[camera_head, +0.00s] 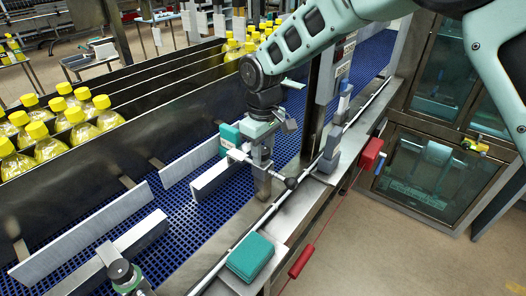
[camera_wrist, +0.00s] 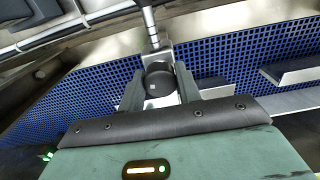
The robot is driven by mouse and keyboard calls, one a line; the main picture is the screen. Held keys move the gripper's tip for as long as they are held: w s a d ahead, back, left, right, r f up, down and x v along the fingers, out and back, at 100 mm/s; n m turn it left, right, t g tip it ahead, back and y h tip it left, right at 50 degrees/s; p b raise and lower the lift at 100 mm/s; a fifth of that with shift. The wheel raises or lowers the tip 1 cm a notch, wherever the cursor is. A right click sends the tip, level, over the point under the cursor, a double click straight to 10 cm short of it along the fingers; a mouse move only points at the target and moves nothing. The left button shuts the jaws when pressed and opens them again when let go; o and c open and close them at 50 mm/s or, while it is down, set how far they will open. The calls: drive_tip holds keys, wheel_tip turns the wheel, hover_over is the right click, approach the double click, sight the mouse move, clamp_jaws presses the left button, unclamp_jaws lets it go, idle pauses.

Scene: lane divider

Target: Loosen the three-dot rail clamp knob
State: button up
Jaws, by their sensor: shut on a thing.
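My gripper (camera_head: 260,146) points down over the rail clamp beside the conveyor, about mid-picture in the head view. In the wrist view my gripper (camera_wrist: 159,88) has one finger on each side of a dark round knob (camera_wrist: 160,82) and is shut on it. A small pale mark shows on the knob's top; I cannot make out any dots. The knob sits on a metal clamp at the end of a rod (camera_wrist: 150,27). In the head view this knob is hidden by my gripper. Another black knob (camera_head: 121,271) stands on a clamp at the lower left.
Metal divider plates (camera_head: 85,228) stand over the blue mesh conveyor (camera_head: 190,222). Yellow-capped bottles (camera_head: 52,143) fill a lane at left. A teal box (camera_head: 250,256) sits on the front ledge, with a long rail beside it. Red handles (camera_head: 301,261) hang along a cord at the front. Open floor lies right.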

sight(263, 150)
drive_tip(key=shift+f+n, duration=0.1)
drive_tip(key=shift+n, duration=1.5)
drive_tip(key=o, duration=1)
drive_tip(key=shift+c, duration=0.2)
drive_tip(key=shift+r, duration=0.45)
wheel_tip(263, 150, up, 17)
drive_tip(key=b, duration=0.4)
drive_tip(key=shift+f, duration=0.2)
drive_tip(key=shift+s, duration=0.1)
